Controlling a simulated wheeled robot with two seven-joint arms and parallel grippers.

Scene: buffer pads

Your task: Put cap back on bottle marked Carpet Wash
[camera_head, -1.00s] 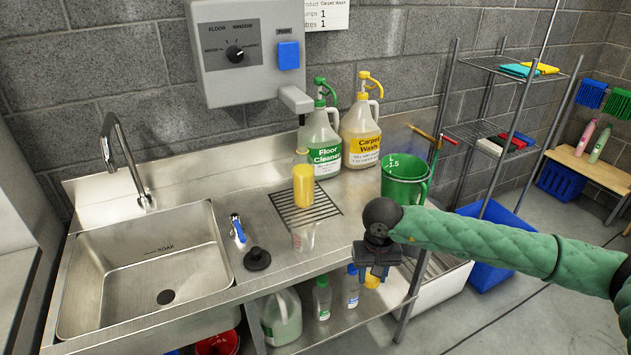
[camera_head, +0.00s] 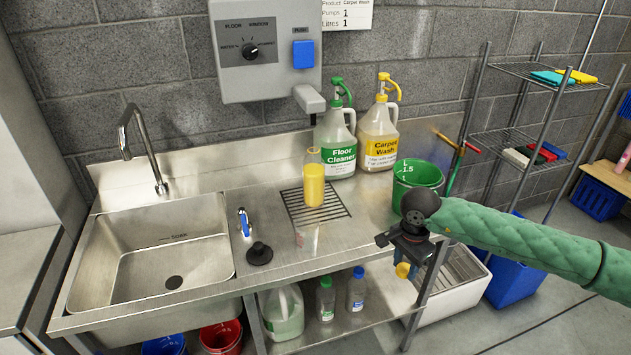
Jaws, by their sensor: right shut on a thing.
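The jug marked Carpet Wash (camera_head: 378,139) stands upright at the back of the steel counter, with a yellow pump top (camera_head: 388,88) on it. My right gripper (camera_head: 403,262) is in front of the counter's right front edge, pointing down, shut on a small yellow cap (camera_head: 402,270). The cap is partly hidden by the gripper, and it is well apart from the jug, lower and nearer. A clear container of yellow liquid (camera_head: 314,186) stands on the drain grate. My left gripper does not show.
The Floor Cleaner jug (camera_head: 335,145) stands close left of the Carpet Wash jug. The sink (camera_head: 160,255) is at left.

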